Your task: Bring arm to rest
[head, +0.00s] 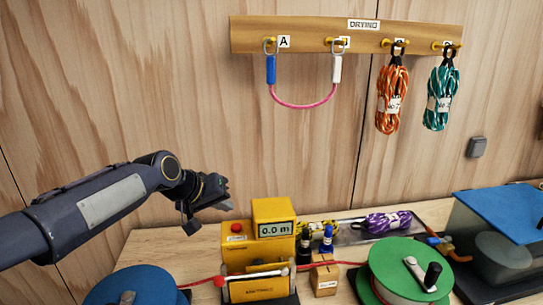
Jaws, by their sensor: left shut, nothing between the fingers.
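My left arm comes in from the left, and its gripper (208,200) hangs in the air above the wooden bench, left of the yellow meter box. It is shut and empty, apart from everything around it. My right gripper does not show. On the wall, a wooden drying rail (330,36) carries labelled hooks. A pink sling (304,105) with a blue end and a white end hangs between hook A and the hook beside it. An orange rope bundle (391,95) and a teal rope bundle (441,92) hang on the two hooks to the right.
The yellow meter (273,229) reads 0.0 m, with a red line through it. A blue reel (135,287) and a green reel (398,262) flank it. A purple rope bundle (388,222) lies on a tray behind. A blue-topped box (515,212) stands right.

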